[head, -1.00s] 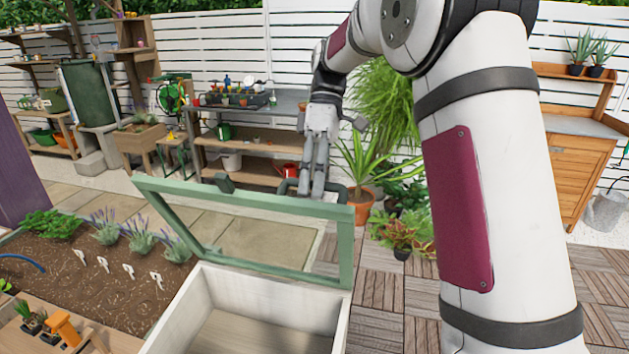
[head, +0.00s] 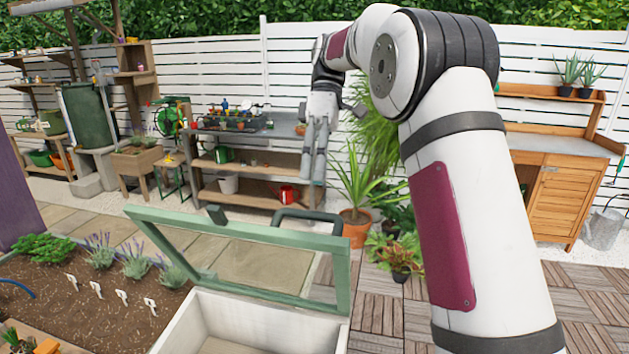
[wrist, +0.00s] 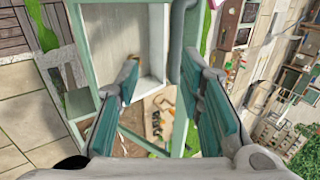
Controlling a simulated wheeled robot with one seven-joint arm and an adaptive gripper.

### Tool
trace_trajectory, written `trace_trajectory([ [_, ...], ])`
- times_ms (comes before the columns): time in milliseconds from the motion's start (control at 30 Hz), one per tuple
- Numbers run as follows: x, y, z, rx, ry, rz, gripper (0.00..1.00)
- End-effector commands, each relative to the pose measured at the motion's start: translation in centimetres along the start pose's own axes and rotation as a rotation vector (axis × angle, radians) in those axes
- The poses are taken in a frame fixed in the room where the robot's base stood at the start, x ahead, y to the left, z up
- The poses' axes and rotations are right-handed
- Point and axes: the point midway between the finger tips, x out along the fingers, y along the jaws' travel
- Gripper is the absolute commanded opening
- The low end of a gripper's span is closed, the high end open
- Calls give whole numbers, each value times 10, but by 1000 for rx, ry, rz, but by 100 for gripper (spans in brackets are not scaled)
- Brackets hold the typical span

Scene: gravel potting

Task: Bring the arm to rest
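My gripper (head: 314,178) hangs fingers-down in the head view, in front of the potting bench and above the cold frame lid's handle. In the wrist view its two fingers (wrist: 160,62) are spread wide apart with nothing held between them. The cold frame is a white box (head: 205,318) with a green-framed lid (head: 238,228) standing open. A dark grey-green loop handle (head: 308,214) sits on the lid's top edge, apart from my fingertips. The box interior also shows below the gripper in the wrist view (wrist: 125,45).
A potting bench (head: 250,165) with shelves stands behind. A potted plant (head: 357,225) stands right of the lid. A soil bed (head: 80,285) with lavender and white labels lies at left. A wooden cabinet (head: 560,195) stands far right. Paved ground is open around the lid.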

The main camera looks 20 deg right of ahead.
Motion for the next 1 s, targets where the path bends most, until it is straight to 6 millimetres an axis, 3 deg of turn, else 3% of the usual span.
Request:
trace_trajectory([
  [567,-2,0,0,0,0,0,35],
  [733,-2,-20,2,58,7,62,35],
  [1000,9,-71,17,242,55,237,35],
])
